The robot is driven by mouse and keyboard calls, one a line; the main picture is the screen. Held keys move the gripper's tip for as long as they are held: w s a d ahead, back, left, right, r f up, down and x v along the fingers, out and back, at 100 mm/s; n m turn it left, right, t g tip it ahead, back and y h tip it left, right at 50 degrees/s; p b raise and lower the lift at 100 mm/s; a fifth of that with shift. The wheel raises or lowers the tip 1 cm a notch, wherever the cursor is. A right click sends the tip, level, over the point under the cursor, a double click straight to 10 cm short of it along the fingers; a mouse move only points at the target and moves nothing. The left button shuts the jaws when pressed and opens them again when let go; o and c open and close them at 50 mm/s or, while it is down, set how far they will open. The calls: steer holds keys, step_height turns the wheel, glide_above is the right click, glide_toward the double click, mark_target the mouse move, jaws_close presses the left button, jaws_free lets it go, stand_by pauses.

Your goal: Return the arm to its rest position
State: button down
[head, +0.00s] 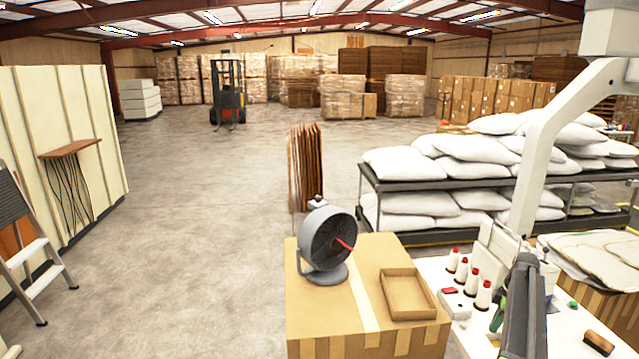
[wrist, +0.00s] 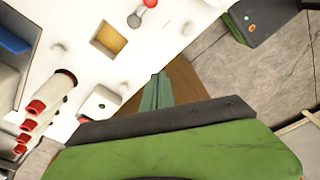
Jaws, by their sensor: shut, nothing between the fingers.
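My gripper (wrist: 157,80) shows in the wrist view as narrow green fingers lying together, with nothing seen between them. It points over the white work table (wrist: 75,25), with a brown surface behind the fingers. In the head view a dark arm link of mine rises at the lower right, over the white table (head: 572,322); I cannot make out the fingertips there.
Red-topped white thread spools (head: 464,270) stand on the table, left of my arm; they also show in the wrist view (wrist: 60,90). A cardboard box (head: 330,325) carries a grey fan (head: 328,240) and a shallow tray (head: 408,294). A rack of white pillows (head: 450,185) stands behind.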

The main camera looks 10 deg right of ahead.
steer(key=w+a+f+m+b, duration=0.1)
steer(key=a+f+m+b, duration=0.1)
steer(key=a, duration=0.9)
steer(key=w+a+f+m+b, duration=0.1)
steer(key=w+a+f+m, duration=0.1)
steer(key=a, duration=1)
steer(key=s+a+f+m+b, duration=0.1)
steer(key=s+a+m, duration=0.1)
steer(key=a, duration=0.8)
steer(key=s+a+f+m+h+b, duration=0.1)
steer(key=s+a, duration=0.4)
steer(key=a, duration=0.5)
steer(key=s+a+f+m+g+b, duration=0.1)
steer(key=s+a+f+m+b, duration=0.1)
steer(key=a, duration=0.8)
steer(key=shift+s+f+m+b, duration=0.4)
steer(key=shift+s+m+b, duration=0.15)
steer(key=shift+s+m, duration=0.4)
steer(key=shift+d, duration=0.1)
